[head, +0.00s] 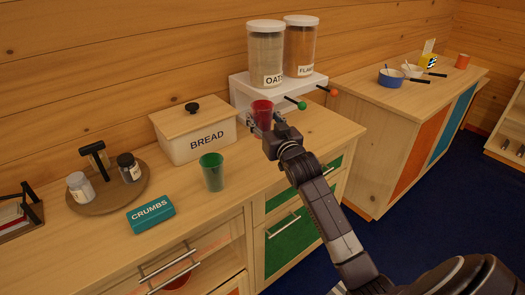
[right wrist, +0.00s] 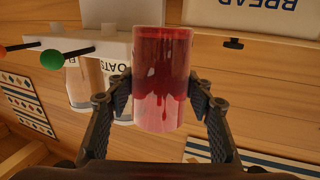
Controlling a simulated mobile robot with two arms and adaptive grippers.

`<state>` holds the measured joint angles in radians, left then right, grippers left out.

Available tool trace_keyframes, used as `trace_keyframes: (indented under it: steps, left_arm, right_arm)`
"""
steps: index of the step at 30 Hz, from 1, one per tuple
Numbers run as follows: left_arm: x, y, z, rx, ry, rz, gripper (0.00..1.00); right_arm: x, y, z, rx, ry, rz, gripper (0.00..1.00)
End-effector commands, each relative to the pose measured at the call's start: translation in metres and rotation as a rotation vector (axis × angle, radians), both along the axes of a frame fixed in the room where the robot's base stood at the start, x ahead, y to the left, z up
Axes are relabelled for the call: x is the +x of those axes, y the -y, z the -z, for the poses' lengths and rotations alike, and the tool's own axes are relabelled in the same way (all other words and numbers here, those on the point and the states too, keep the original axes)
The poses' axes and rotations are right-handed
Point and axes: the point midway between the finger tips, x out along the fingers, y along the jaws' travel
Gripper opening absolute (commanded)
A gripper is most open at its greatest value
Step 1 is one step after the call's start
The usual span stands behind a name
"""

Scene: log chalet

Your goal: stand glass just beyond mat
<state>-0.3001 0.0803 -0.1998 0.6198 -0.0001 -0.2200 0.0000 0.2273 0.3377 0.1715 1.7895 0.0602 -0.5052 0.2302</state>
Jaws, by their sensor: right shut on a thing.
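A red glass (head: 262,108) is held between the fingers of my right gripper (head: 264,124), in front of the white shelf unit. In the right wrist view the glass (right wrist: 161,70) is see-through with a dripping red pattern, and the gripper's fingers (right wrist: 160,100) touch it on both sides. Whether its base touches the counter is hidden by the gripper. A green glass (head: 212,173) stands on the counter in front of the bread box. I cannot make out a mat on the counter in the head view. My left gripper is not in view.
On the wooden counter are a bread box (head: 194,135), a teal crumbs box (head: 151,214) and a round tray (head: 112,196) with jars. The white shelf unit (head: 240,90) bears two canisters; green and orange knobs (head: 301,105) stick out from it. Pans stand on another counter (head: 385,98).

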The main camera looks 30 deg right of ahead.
Motion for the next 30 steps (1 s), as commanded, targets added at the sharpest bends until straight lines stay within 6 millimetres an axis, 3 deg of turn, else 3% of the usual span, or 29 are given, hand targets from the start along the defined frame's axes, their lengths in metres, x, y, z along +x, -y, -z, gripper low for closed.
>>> trace_keyframes:
  steps: [3, 9, 21, 30]
  left_arm:
    - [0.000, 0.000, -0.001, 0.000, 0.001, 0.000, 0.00]
    - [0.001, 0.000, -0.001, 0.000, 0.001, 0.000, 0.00]
    - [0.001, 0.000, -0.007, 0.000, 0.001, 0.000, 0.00]
    - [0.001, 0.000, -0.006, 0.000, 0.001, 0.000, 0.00]
  right_arm:
    - [0.000, 0.000, 0.033, 0.002, -0.001, 0.000, 0.13]
    - [0.000, 0.000, 0.068, 0.001, 0.004, 0.000, 0.13]
    - [0.000, 0.000, 0.110, 0.001, 0.002, 0.000, 0.13]
    - [0.000, 0.000, 0.115, 0.000, 0.005, -0.001, 0.13]
